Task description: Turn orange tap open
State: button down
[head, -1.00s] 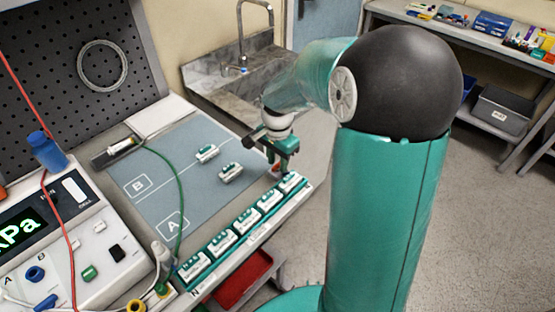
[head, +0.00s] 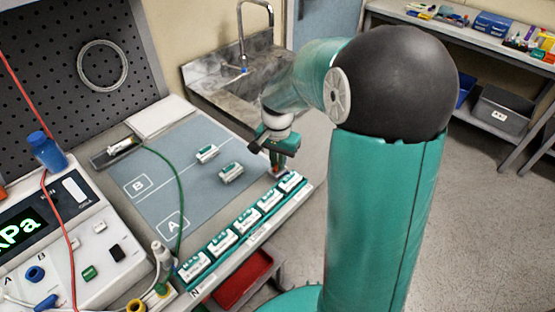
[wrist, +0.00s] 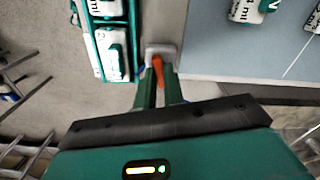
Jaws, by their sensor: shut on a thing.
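The orange tap (wrist: 157,70) shows in the wrist view as a narrow orange lever in front of a pale grey block (wrist: 161,50). It lies between the two green fingers of my gripper (wrist: 159,88), which are shut on it. In the head view my gripper (head: 279,166) points down at the far right end of the rack, and its fingers hide most of the tap. I cannot tell from these views how far the tap is turned.
A green rack (head: 207,275) with several white-and-green modules runs beside the tap. Two similar modules (head: 207,153) (head: 231,172) lie on the grey mat (head: 160,150). A pump unit (head: 92,245), green tubing and a bottle stand at left. A sink (head: 225,75) is behind.

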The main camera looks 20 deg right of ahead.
jog(key=n, duration=0.6)
jog(key=shift+n, duration=0.3)
dwell(0.4)
jog(key=c, duration=1.5)
grip_release()
notch_tip(320, 180, up, 14)
